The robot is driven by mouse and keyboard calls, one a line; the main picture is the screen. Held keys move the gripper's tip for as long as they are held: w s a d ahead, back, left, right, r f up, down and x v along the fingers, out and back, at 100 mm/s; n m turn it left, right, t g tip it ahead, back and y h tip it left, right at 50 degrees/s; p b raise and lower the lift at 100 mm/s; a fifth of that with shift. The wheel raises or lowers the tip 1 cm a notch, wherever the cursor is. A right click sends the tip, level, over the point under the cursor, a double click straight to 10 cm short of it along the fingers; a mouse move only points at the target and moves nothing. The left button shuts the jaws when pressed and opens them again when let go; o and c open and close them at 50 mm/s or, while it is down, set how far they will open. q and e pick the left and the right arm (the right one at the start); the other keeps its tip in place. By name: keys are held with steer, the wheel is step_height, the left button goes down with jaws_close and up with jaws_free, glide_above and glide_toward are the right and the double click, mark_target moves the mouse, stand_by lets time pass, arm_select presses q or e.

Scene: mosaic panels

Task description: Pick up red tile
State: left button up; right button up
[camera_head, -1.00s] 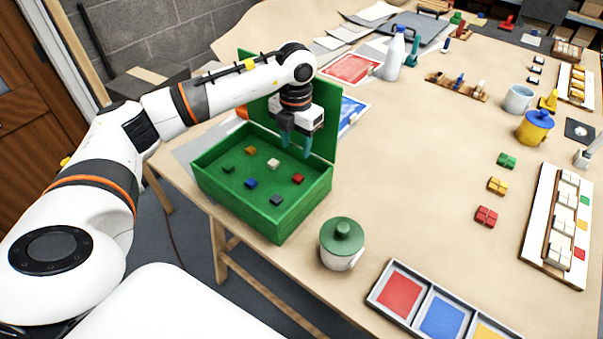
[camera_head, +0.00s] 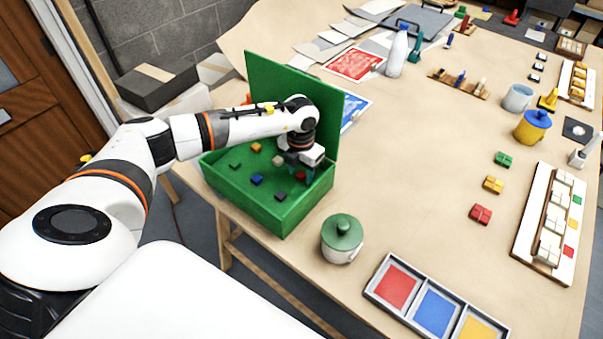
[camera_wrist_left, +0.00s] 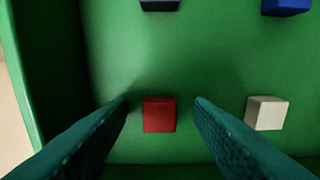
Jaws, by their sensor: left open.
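The red tile (camera_wrist_left: 159,115) lies on the floor of the green box, between the two open fingers of my left gripper (camera_wrist_left: 160,108) in the left wrist view. The fingers stand apart from it on both sides. In the head view the red tile (camera_head: 300,176) shows only partly beside the fingers. My left gripper (camera_head: 292,170) reaches down inside the green box (camera_head: 262,212), in its right part. My right gripper is not in view.
A white tile (camera_wrist_left: 266,113) lies right of the red one; a black tile (camera_wrist_left: 160,4) and a blue tile (camera_wrist_left: 286,6) lie farther off. The box walls and raised green lid (camera_head: 290,90) are close. A green-lidded jar (camera_head: 342,238) stands beside the box.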

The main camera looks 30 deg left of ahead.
arm_select(q)
steer(key=shift+c, duration=0.6)
jaws_close()
steer(key=shift+r, duration=0.1)
